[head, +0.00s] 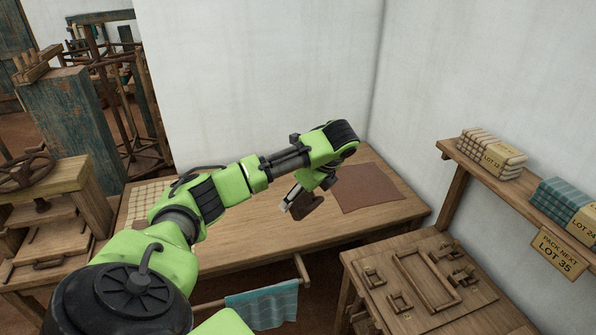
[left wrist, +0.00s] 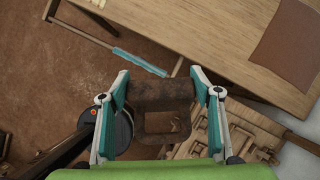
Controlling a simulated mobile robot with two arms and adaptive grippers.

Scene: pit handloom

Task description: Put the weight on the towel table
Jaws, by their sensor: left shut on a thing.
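My left gripper (head: 297,198) is shut on the weight, a rusty brown block with a loop handle (head: 306,207). In the left wrist view the weight (left wrist: 163,92) sits between the two fingers (left wrist: 158,84), with floor and a smaller table behind it. The towel table (head: 235,232) is a long wooden table against the white wall, with a teal towel (head: 263,306) on its front rail. In the head view the weight shows against the tabletop, held apart from it. The left wrist view shows the table (left wrist: 215,38) beyond the weight. My right gripper is not in view.
A brown mat (head: 367,188) lies on the table's right end and a pale checked cloth (head: 146,200) on its left. A smaller table with wooden frames (head: 425,283) stands at right, under a shelf (head: 500,187) of folded cloth stacks. The tabletop's middle looks clear.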

